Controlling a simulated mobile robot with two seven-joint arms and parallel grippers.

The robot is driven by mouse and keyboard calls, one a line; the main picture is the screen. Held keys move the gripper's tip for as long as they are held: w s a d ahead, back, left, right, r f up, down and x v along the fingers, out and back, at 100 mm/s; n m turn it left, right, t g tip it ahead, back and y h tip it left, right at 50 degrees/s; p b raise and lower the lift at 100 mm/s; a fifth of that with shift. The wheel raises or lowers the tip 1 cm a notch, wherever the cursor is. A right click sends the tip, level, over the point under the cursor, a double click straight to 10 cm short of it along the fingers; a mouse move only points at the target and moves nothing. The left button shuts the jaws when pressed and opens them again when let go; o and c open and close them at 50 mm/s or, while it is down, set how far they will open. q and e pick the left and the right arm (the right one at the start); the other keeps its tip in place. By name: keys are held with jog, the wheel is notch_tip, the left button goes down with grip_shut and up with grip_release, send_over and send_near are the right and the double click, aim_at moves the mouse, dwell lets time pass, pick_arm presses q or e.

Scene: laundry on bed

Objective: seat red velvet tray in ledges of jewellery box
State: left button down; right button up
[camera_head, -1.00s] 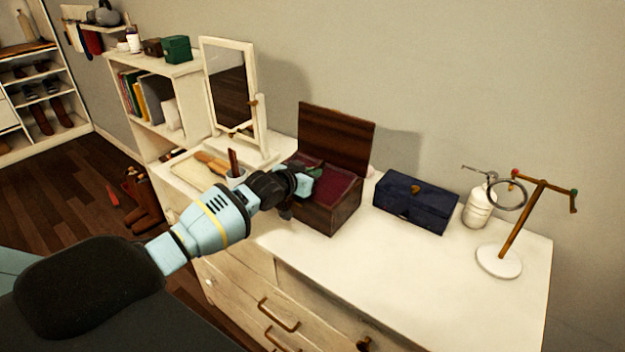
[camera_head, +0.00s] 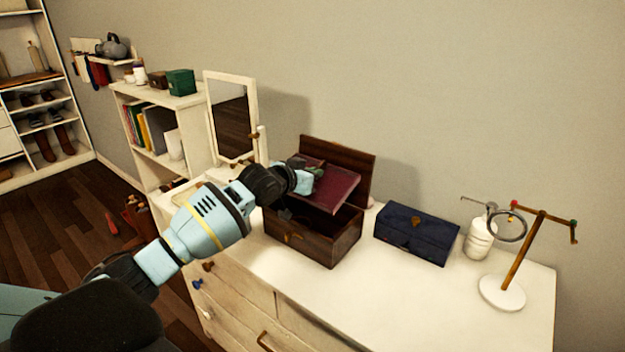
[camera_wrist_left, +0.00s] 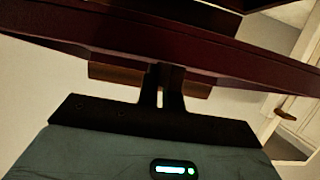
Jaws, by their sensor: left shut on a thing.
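The jewellery box (camera_head: 325,245) is dark wood and stands on the white dresser with its lid (camera_head: 352,162) open against the wall side. The red velvet tray (camera_head: 334,189) is held tilted above the box opening, clear of most of the rim. My left gripper (camera_head: 308,178) is shut on the tray's left side. In the left wrist view the fingers (camera_wrist_left: 162,85) meet the dark red tray (camera_wrist_left: 110,45), which spans the picture. The ledges inside the box are hidden in shadow and behind the tray. My right gripper is not in view.
A navy box (camera_head: 417,232) stands right of the jewellery box. Beyond it are a white bottle (camera_head: 479,240) and a jewellery stand (camera_head: 502,292). A framed mirror (camera_head: 232,115) stands behind my left arm. The dresser top (camera_head: 400,300) is clear in front.

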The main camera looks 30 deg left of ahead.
aim_at(314, 195)
pick_arm(q)
jog(key=shift+w+d+r+g+p, duration=0.15)
jog(key=shift+w+g+p, duration=0.2)
jog(key=shift+g, duration=0.45)
jog(key=shift+f+g, duration=0.35)
jog(key=shift+g, duration=0.25)
jog(key=shift+s+f+p, duration=0.1)
jog(key=shift+f+p, duration=0.05)
jog(key=shift+p, duration=0.15)
jog(key=shift+f+g, duration=0.15)
jog(key=shift+g, duration=0.15)
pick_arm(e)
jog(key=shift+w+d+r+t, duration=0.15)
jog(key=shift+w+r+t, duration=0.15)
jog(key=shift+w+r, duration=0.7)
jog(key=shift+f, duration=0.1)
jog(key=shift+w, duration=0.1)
